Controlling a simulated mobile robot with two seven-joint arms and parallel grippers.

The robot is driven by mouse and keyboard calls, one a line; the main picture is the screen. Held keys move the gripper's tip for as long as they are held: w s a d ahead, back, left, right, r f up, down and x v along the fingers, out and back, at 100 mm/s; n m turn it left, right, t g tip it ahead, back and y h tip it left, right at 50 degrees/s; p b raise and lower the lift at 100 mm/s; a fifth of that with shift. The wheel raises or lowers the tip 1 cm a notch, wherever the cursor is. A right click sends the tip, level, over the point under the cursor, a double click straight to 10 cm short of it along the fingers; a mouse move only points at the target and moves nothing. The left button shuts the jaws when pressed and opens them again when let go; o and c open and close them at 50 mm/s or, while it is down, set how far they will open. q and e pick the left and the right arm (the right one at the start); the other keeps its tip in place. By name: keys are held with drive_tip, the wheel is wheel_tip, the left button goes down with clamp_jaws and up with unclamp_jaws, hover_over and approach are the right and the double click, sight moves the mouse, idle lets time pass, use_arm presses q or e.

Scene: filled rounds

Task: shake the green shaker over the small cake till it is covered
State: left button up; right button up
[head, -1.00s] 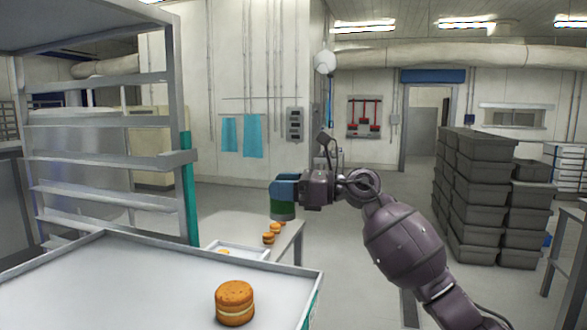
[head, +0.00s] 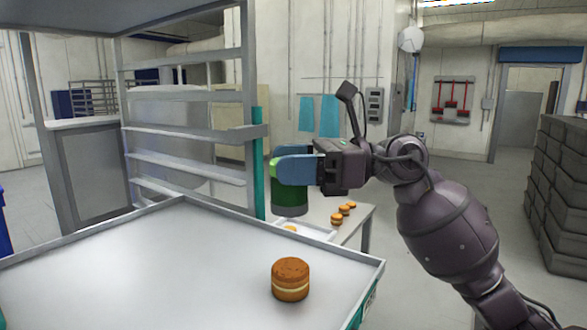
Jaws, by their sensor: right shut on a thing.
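The green shaker (head: 289,197) is held in my right gripper (head: 293,168), whose blue fingers are shut around it. The shaker looks upright, with its darker green part at the bottom. It shows above and behind the small cake in the picture, near the far edge of the tray. The small cake (head: 290,280) is a round brown cake with a pale filling layer. It stands on the light grey tray-like surface (head: 150,265), near its right edge. My left gripper is not in view.
Behind the near surface, a lower table (head: 361,220) holds several small cakes (head: 337,219) and a white tray (head: 317,231). A metal rack (head: 190,138) stands at the left. Stacked grey crates (head: 563,190) stand at the right.

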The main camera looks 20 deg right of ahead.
sight(284, 193)
drive_tip(key=shift+f+b, duration=0.6)
drive_tip(key=shift+f, duration=0.45)
drive_tip(key=shift+f+b, duration=0.55)
drive_tip(key=shift+f, duration=0.55)
drive_tip(key=shift+a, duration=0.35)
drive_tip(key=shift+a, duration=0.1)
